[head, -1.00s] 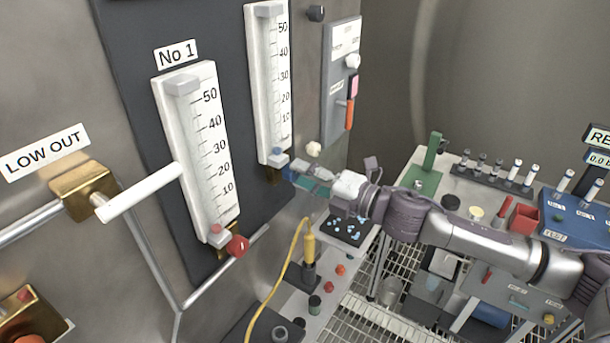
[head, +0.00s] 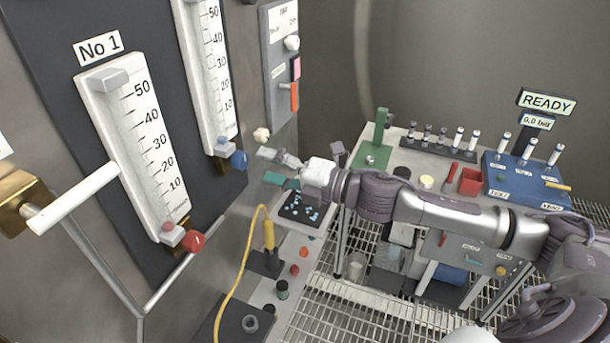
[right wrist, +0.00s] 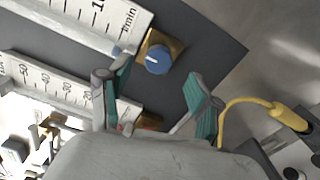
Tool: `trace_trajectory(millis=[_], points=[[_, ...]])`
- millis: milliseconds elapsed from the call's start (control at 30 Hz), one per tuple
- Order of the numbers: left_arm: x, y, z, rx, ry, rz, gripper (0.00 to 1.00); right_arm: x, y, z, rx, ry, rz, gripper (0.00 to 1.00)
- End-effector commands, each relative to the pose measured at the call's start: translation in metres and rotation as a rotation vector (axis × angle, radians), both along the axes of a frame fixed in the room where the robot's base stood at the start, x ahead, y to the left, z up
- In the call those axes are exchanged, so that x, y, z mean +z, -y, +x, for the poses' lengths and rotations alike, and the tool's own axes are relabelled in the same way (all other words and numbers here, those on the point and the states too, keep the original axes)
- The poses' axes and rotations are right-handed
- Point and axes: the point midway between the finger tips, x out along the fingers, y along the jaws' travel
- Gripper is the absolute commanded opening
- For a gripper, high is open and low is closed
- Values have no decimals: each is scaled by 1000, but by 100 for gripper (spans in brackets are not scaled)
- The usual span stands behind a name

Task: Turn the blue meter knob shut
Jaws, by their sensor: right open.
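The blue meter knob (head: 239,160) sits at the foot of the second meter (head: 208,75) on the dark wall panel. In the right wrist view the blue knob (right wrist: 158,60) shows a pale mark on its face and sits on a brass block. My right gripper (head: 270,166) is open and empty, just to the right of the knob and apart from it. In the right wrist view its teal-padded fingers (right wrist: 160,95) are spread, with the knob beyond the gap between them. My left gripper is not in view.
A red knob (head: 193,241) sits at the foot of the No 1 meter (head: 130,145). A white bar handle (head: 75,198) juts out at the left. A yellow cable (head: 240,270) rises below my right gripper. A bench (head: 400,165) with a blue rack (head: 525,185) stands at the right.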

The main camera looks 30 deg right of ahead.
Motion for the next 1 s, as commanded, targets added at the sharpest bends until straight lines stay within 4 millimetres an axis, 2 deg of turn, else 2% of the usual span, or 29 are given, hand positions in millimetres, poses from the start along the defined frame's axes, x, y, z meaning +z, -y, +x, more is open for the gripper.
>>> trace_trajectory(millis=[100, 600, 1000], points=[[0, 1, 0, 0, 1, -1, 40, -2, 9, -13, 2, -5, -3, 64], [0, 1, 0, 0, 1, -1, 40, -2, 37, -50, 2, -4, -2, 64], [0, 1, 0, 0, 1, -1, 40, 0, 49, -65, 3, -1, -2, 64]])
